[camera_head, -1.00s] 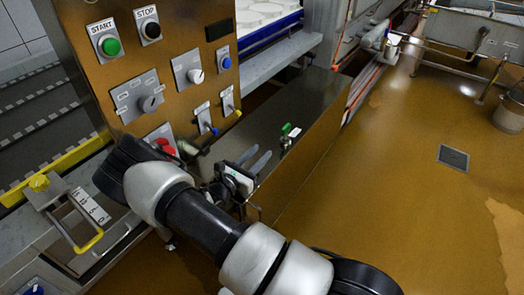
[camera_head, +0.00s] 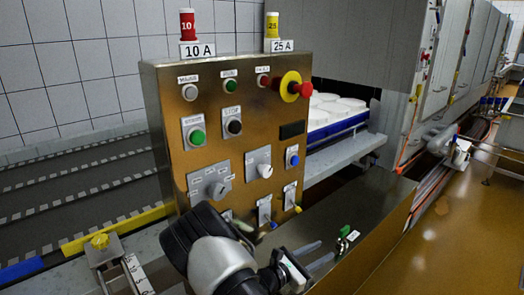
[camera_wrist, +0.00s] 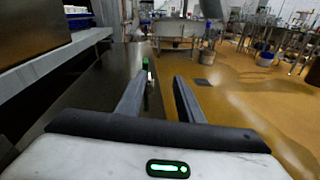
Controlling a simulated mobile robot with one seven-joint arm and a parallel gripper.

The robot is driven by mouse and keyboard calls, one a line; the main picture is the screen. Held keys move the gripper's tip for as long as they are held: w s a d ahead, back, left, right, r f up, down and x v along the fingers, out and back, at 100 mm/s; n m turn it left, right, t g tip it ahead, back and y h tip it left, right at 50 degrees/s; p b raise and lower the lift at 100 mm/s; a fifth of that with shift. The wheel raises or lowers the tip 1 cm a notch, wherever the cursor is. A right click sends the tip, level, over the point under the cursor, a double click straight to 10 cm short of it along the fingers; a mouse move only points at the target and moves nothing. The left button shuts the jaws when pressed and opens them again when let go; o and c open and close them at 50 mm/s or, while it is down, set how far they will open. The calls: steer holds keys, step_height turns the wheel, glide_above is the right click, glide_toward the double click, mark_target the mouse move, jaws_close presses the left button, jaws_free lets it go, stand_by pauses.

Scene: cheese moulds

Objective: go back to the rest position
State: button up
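My gripper (camera_head: 313,256) is low in the head view, in front of the control panel (camera_head: 172,120) and beside the low metal ledge at its right. In the wrist view my gripper (camera_wrist: 158,92) shows two grey fingers apart, with nothing held between them. A small green-topped item (camera_head: 344,231) stands on the metal ledge just beyond the fingertips. It also shows in the wrist view (camera_wrist: 146,66), in line with the gap between the fingers. My dark and silver arm hides the lower part of the panel.
The panel carries a green START button (camera_head: 197,137), a black STOP button (camera_head: 234,127), a red emergency knob (camera_head: 304,90) and switches. Red (camera_head: 187,25) and yellow (camera_head: 272,25) fuses stand on top. White cheese moulds (camera_head: 335,106) lie behind. The brown floor at right is open.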

steer(key=s+d+r+m+g+y, duration=0.2)
steer(key=s+r+m+g+y, duration=0.15)
steer(key=s+r+m, duration=0.35)
steer(key=s+d+r+m+g+y, duration=0.2)
steer(key=s+r+m+g, duration=0.3)
steer(key=s+r+m, duration=0.2)
steer(key=s+a+r+m+t+y, duration=0.5)
steer(key=s+a+r+m+y, duration=0.5)
steer(key=s+r, duration=0.55)
step_height(320, 180, up, 22)
steer(key=a+p, duration=0.1)
steer(key=p, duration=2.1)
steer(key=shift+s+n+h, duration=0.15)
steer(key=shift+n+h, duration=0.2)
steer(key=shift+n, duration=0.05)
steer(key=shift+a, duration=0.1)
